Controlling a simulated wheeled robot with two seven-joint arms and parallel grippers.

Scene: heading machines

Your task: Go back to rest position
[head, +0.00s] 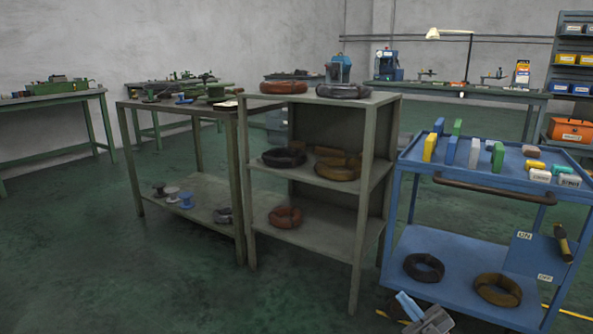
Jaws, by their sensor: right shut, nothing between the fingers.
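My right gripper (402,309) shows at the bottom edge, right of centre, cut off below. It is shut and empty, in front of the lower left of the blue cart (415,190). It appears apart from the cart and its load. My left gripper is not in view.
A grey shelf rack (310,241) with wire coils stands at centre, beside a metal table (187,190) with spools. The cart carries coloured blocks on top and two coils (424,267) below. Green workbenches (60,98) line the back. Green floor (120,270) is clear at lower left.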

